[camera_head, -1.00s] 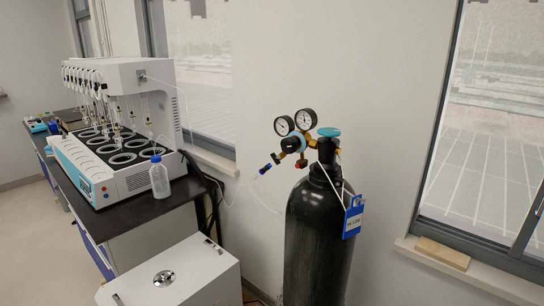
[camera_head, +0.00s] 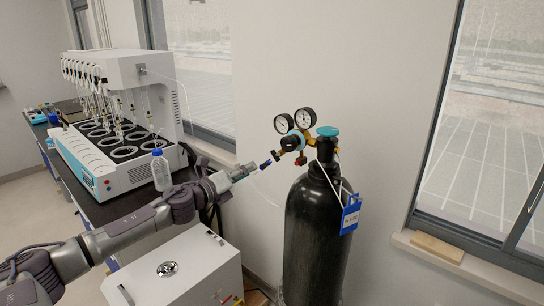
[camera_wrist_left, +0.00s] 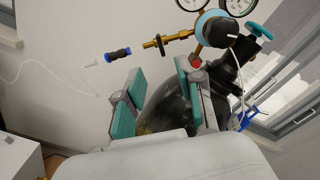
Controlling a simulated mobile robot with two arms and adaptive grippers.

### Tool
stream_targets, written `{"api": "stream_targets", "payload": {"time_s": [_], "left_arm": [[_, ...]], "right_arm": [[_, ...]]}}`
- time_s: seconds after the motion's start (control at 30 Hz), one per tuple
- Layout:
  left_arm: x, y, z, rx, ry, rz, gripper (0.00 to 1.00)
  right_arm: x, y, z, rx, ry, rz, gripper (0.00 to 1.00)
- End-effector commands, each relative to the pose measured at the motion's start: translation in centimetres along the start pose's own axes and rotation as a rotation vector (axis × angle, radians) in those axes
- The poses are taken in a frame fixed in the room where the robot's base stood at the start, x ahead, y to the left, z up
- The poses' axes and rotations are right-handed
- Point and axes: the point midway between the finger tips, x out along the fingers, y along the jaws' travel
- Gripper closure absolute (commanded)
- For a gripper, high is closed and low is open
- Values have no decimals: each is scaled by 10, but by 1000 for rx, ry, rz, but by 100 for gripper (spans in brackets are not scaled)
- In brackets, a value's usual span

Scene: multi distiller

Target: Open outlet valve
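The gas regulator (camera_head: 292,143) has two round gauges and sits on top of a black gas cylinder (camera_head: 318,235). The left wrist view shows the black knob (camera_wrist_left: 160,42) and fitting (camera_wrist_left: 118,54) beyond the fingers. My left gripper (camera_head: 252,169) is just left of the fitting, apart from the regulator. In the left wrist view its teal-padded fingers (camera_wrist_left: 160,80) are spread and empty. My right gripper is out of view.
A teal cylinder valve handwheel (camera_head: 328,131) and a blue tag (camera_head: 350,216) are on the cylinder. A white distiller (camera_head: 120,175) and clear bottle (camera_head: 160,172) stand on a dark bench at left. A white cabinet (camera_head: 200,265) stands below my arm. Thin tubing hangs by the wall.

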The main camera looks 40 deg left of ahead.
Motion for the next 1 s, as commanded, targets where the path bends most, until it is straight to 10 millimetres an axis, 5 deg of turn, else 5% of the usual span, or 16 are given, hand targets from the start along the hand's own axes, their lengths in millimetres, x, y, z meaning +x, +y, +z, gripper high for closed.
{"api": "stream_targets", "payload": {"time_s": [0.7, 1.0], "left_arm": [[100, -2, 3, -6, -3, 0, 63], [117, 0, 0, -1, 0, 0, 63]], "right_arm": [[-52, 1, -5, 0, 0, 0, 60], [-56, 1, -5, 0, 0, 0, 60]]}}
